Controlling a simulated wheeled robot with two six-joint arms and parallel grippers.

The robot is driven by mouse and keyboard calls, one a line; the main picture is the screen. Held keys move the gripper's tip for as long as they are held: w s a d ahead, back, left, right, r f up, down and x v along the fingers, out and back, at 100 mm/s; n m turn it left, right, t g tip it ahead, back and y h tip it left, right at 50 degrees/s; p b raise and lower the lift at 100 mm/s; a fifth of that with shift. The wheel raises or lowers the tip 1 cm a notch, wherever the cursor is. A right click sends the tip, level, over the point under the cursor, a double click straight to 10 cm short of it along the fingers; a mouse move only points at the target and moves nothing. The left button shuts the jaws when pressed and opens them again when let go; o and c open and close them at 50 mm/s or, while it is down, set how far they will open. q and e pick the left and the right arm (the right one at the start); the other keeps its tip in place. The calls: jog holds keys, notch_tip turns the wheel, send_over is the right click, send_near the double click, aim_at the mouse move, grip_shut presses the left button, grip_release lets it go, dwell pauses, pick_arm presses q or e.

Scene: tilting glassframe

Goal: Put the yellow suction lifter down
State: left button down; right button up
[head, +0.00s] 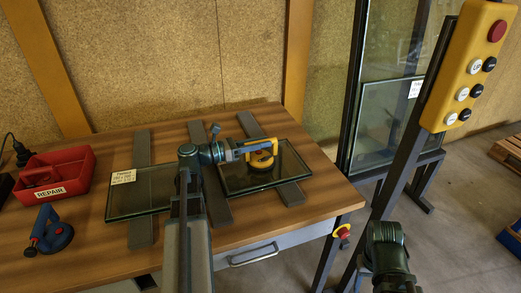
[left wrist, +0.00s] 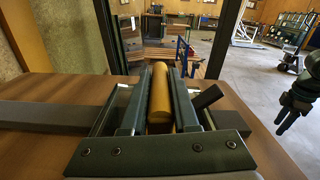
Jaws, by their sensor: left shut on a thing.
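My left gripper (head: 236,151) is shut on the handle of the yellow suction lifter (head: 262,161). In the left wrist view the yellow handle (left wrist: 160,95) lies between the two fingers. The lifter is over the right part of the dark glass (head: 285,169) on the table; I cannot tell whether its cup touches the glass. More glass (head: 150,198) with a paper label shows to the left; my arm hides the middle, so I cannot tell if it is one pane. Part of my right arm shows at the lower right, its fingers unclear.
The wooden table (head: 85,240) carries grey strips (head: 141,232) under the glass, a red REPAIR tray (head: 75,172) and a blue suction lifter (head: 52,232). A yellow button box (head: 470,65) on a dark post and a glass frame (head: 380,125) stand beyond the right edge.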

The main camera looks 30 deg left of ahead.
pick_arm(q)
jog(key=shift+f, duration=0.1)
jog(key=shift+f, duration=0.1)
jog(key=c, duration=0.7)
grip_release()
jog(key=v, duration=1.2)
